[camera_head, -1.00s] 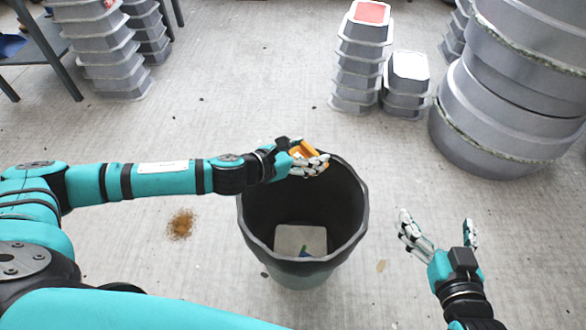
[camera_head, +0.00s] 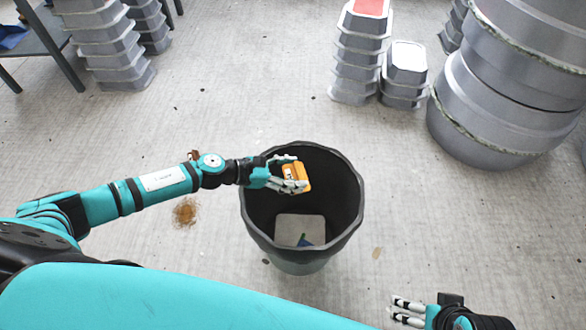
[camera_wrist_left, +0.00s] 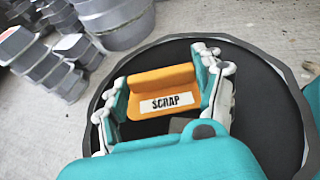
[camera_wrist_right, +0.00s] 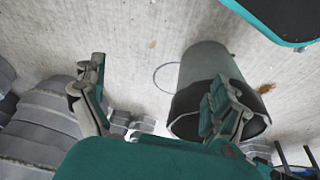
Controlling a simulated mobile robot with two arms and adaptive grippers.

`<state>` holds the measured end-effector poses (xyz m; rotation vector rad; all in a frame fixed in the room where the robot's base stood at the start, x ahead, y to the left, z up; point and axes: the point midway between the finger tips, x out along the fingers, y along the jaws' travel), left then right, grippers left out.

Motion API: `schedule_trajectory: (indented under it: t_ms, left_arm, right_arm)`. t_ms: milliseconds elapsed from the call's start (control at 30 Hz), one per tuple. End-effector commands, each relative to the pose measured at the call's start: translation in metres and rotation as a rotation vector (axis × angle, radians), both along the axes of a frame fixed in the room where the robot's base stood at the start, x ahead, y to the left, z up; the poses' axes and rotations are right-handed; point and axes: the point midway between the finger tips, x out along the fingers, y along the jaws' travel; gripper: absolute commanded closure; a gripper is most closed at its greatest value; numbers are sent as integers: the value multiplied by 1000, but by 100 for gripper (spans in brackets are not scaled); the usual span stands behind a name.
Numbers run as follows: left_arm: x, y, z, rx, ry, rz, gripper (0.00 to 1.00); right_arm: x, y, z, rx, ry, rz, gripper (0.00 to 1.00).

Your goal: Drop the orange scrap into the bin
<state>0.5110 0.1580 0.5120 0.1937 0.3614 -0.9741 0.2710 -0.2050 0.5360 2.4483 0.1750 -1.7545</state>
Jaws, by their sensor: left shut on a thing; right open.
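The orange scrap (camera_head: 302,178) is a small block with a white label, and the label reads SCRAP in the left wrist view (camera_wrist_left: 160,80). My left gripper (camera_head: 289,174) is shut on it and holds it over the mouth of the bin. The bin (camera_head: 349,215) is dark, round and open at the top. It also shows in the right wrist view (camera_wrist_right: 207,68). A pale piece and small blue and green bits lie at its bottom. My right gripper (camera_head: 402,311) is open and empty, to the right of the bin near the bottom edge of the head view.
Stacked grey moulds (camera_head: 358,55) stand behind the bin. Large round grey moulds (camera_head: 490,105) stand at the right. More stacked moulds (camera_head: 105,45) and a dark table (camera_head: 48,45) are at the back left. A brown patch (camera_head: 186,212) marks the floor left of the bin.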

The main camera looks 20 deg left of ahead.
Motion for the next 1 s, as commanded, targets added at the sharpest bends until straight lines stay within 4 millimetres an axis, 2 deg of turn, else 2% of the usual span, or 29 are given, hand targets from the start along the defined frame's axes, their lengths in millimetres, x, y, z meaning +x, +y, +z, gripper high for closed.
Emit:
schedule_trajectory:
  t_ms: [167,467,1000]
  left_arm:
    - [0,0,-8,0,-1,0,61]
    - [0,0,-22,-1,-1,0,61]
    - [0,0,-41,-1,-1,1,61]
  right_arm:
    - [17,5,-1,15,-80,7,1]
    - [59,18,10,58,-287,24,1]
    - [122,42,56,145,-677,51,1]
